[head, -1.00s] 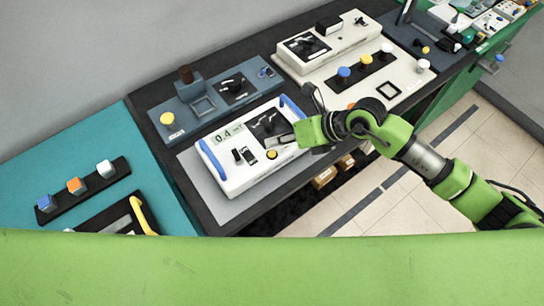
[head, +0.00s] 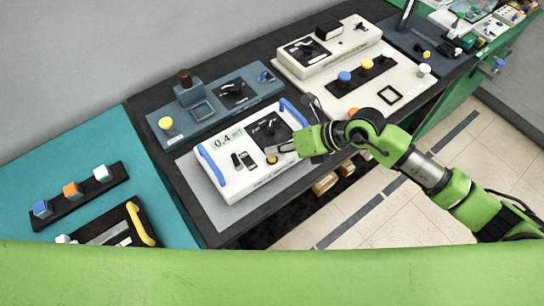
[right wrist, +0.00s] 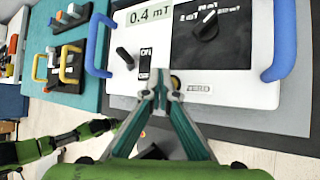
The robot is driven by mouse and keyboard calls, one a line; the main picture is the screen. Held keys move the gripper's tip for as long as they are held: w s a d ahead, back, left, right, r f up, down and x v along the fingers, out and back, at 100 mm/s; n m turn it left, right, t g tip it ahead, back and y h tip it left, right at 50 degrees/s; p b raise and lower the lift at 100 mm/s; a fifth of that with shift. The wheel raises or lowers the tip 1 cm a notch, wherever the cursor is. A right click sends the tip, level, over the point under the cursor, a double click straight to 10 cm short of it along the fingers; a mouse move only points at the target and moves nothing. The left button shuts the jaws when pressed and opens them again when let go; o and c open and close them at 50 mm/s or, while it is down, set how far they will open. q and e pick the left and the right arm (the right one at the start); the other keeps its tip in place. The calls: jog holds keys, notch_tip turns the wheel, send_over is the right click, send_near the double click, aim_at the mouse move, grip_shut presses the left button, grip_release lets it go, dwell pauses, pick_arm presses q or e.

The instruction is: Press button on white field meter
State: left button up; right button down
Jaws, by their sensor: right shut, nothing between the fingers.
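The white field meter (head: 240,181) has blue handles and a display reading 0.4 mT, and it lies on a grey mat. Its yellow button (head: 272,160) sits near the front edge, partly covered by my fingers in the head view. My right gripper (head: 271,150) is shut and empty, its fingertips just above and beside the button; I cannot tell whether they touch. In the right wrist view the closed fingertips (right wrist: 163,80) are in front of the meter's front panel (right wrist: 190,88), right of a black switch. The button is mostly hidden there. My left gripper is not in view.
A blue-grey device (head: 215,107) stands behind the meter, and a beige device (head: 330,50) stands to the right. A teal table (head: 70,155) at the left holds a black strip of coloured cubes (head: 72,190). Tiled floor is open at the right.

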aim_at(275, 159)
jog(key=shift+f, duration=0.1)
dwell(0.6)
jog(key=shift+f+b, duration=0.3)
jog(key=shift+f+b, duration=0.3)
jog(key=shift+f, duration=0.15)
dwell(0.5)
jog(key=shift+r, duration=0.15)
jog(key=shift+r+p, duration=0.65)
jog(key=shift+r, duration=0.05)
jog(key=shift+r, duration=0.1)
notch_tip(275, 159, up, 5)
jog(key=p, duration=0.4)
dwell(0.5)
